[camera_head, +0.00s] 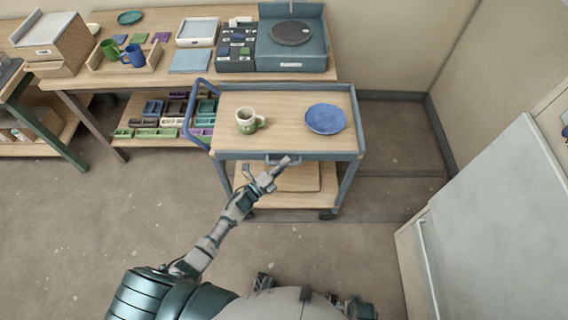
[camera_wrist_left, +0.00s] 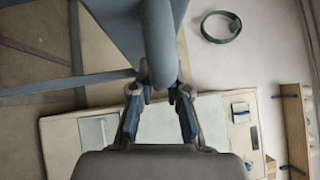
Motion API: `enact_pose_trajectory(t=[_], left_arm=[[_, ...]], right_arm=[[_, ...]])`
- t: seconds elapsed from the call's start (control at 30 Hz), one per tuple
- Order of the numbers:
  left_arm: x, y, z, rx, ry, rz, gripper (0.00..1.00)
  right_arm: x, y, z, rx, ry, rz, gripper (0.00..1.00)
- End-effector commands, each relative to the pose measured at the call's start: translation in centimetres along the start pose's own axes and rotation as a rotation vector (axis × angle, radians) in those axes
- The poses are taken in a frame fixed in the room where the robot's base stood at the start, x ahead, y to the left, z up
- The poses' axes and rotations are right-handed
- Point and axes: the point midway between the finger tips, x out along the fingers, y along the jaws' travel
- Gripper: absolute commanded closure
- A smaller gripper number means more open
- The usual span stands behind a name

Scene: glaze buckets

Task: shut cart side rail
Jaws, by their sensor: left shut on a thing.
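The cart (camera_head: 350,152) stands in front of the workbench, with a wooden top and blue-grey edges. Its side rail (camera_head: 235,155) runs along the side nearest me, with a small handle (camera_head: 270,159) at its middle. My left gripper (camera_head: 284,163) is at this handle. In the left wrist view, my left gripper (camera_wrist_left: 160,90) is shut on a blue-grey bar (camera_wrist_left: 158,45), which fits the rail handle. The fingers partly hide the handle, and I cannot tell exactly how far the rail is tilted. My right gripper is not in view.
A green-and-cream mug (camera_head: 247,122) and a blue plate (camera_head: 325,119) stand on the cart top. A blue push handle (camera_head: 190,115) rises at its left end. The workbench (camera_head: 95,77) is behind. A white-topped unit (camera_head: 500,220) stands at the right. The floor at left is clear.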

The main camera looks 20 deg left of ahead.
Motion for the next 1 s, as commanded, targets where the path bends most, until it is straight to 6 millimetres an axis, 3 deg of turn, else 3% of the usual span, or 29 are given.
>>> enact_pose_trajectory(t=[0.2, 0.23, 0.33, 0.73, 1.0], left_arm=[[-0.1, 0.4, 0.2, 0.001, -0.005, 0.009, 1.0], [-0.1, 0.3, 0.2, 0.001, -0.005, 0.009, 0.82], [-0.1, 0.3, 0.1, 0.001, -0.004, 0.007, 0.59], [-0.9, 0.1, 0.1, 0.001, -0.002, 0.003, 0.59], [-6.4, 0.2, 0.0, 0.0, -0.002, 0.006, 0.59]], right_arm=[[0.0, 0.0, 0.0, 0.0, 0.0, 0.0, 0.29], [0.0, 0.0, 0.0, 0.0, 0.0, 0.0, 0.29], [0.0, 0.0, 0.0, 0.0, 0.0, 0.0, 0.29], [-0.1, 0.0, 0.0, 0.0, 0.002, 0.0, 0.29], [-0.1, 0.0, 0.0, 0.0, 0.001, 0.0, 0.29]])
